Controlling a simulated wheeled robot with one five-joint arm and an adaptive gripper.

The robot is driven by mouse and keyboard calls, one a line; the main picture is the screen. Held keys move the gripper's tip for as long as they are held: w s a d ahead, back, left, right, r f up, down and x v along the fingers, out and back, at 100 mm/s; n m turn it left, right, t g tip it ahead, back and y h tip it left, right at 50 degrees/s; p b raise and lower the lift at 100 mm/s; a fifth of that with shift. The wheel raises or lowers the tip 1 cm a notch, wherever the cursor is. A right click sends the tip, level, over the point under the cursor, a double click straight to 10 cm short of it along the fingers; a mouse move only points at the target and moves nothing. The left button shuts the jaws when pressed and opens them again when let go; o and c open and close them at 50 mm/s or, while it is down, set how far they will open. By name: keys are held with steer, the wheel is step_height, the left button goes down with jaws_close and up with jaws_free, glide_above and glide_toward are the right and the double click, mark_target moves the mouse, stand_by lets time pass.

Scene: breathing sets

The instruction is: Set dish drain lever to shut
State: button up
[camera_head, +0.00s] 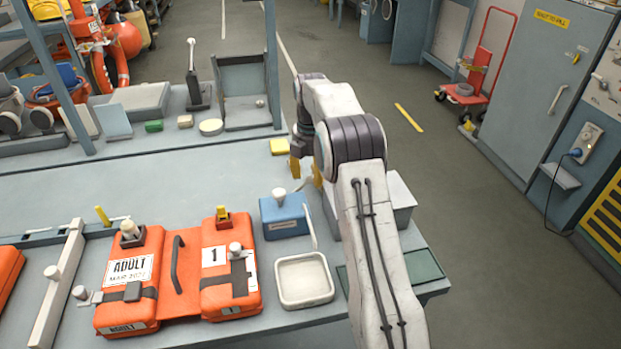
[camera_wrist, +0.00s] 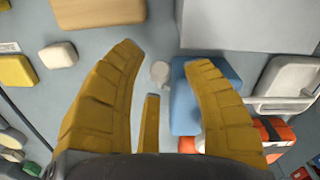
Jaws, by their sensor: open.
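A white square dish (camera_head: 304,281) with a raised rim sits near the table's front edge; part of it shows at the right of the wrist view (camera_wrist: 290,76). A thin pale lever (camera_head: 310,228) stands upright between the dish and a blue box (camera_head: 284,216). A pale bar (camera_wrist: 282,105) lies along the dish in the wrist view; I cannot tell if it is the same lever. My gripper (camera_wrist: 163,57) is open and empty, its yellow fingers above the table. In the head view my gripper (camera_head: 305,168) is beyond the blue box, partly hidden by my arm.
The blue box has a white knob (camera_head: 279,194) on top. Orange breathing sets (camera_head: 180,275) lie left of the dish. A yellow block (camera_head: 279,146) lies near my gripper. A grey box (camera_head: 400,196) is right of my arm. The table's middle left is clear.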

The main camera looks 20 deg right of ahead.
steer(key=shift+f, duration=0.6)
steer(key=shift+c, duration=0.3)
jaws_close()
